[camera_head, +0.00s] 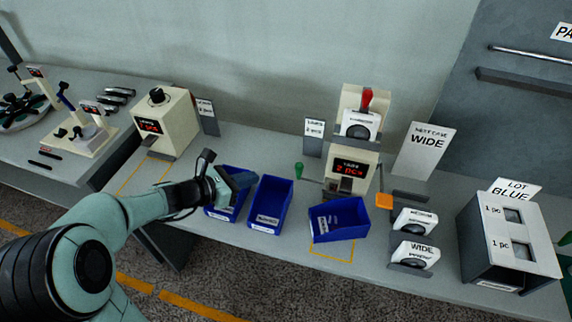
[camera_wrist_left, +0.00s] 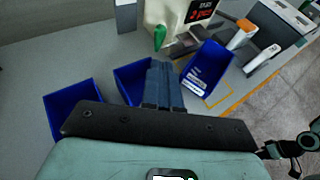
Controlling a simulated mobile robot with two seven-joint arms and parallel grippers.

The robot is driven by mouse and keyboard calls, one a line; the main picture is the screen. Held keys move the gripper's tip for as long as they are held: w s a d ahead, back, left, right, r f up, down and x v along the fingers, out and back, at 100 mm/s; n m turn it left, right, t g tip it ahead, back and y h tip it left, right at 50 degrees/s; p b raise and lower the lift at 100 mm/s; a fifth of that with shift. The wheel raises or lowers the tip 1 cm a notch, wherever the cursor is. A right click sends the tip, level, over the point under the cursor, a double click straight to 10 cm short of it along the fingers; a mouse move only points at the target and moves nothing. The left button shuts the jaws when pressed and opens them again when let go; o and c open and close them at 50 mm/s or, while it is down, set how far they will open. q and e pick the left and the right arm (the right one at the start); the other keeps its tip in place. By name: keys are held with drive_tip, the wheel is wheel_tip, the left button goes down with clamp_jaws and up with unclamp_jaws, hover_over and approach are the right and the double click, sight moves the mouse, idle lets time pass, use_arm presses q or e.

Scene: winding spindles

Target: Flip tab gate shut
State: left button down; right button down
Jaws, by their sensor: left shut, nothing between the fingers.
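A cream winding machine (camera_head: 353,165) with a red digital display stands at the back of the bench. An orange tab (camera_head: 384,201) sits at its right side, and a green knob (camera_head: 299,170) on a thin arm stands out at its left. In the left wrist view the orange tab (camera_wrist_left: 244,25) and the green knob (camera_wrist_left: 159,38) also show. I cannot tell which part is the gate or how it stands. My left gripper (camera_head: 248,180) is shut and empty above the blue bins, left of the green knob; its fingers show in the wrist view (camera_wrist_left: 166,82).
Blue bins (camera_head: 270,203) stand along the front of the bench, with a tilted one (camera_head: 340,219) before the machine. White-labelled dispensers (camera_head: 415,222) and a LOT BLUE box (camera_head: 508,240) stand to the right. Another cream device (camera_head: 166,122) stands at the left.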

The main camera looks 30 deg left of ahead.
sight(297, 168)
use_arm(q)
drive_tip(key=shift+d, duration=0.1)
use_arm(e)
drive_tip(key=shift+d, duration=0.1)
use_arm(q)
drive_tip(key=x, duration=1.4)
drive_tip(key=shift+d, duration=0.1)
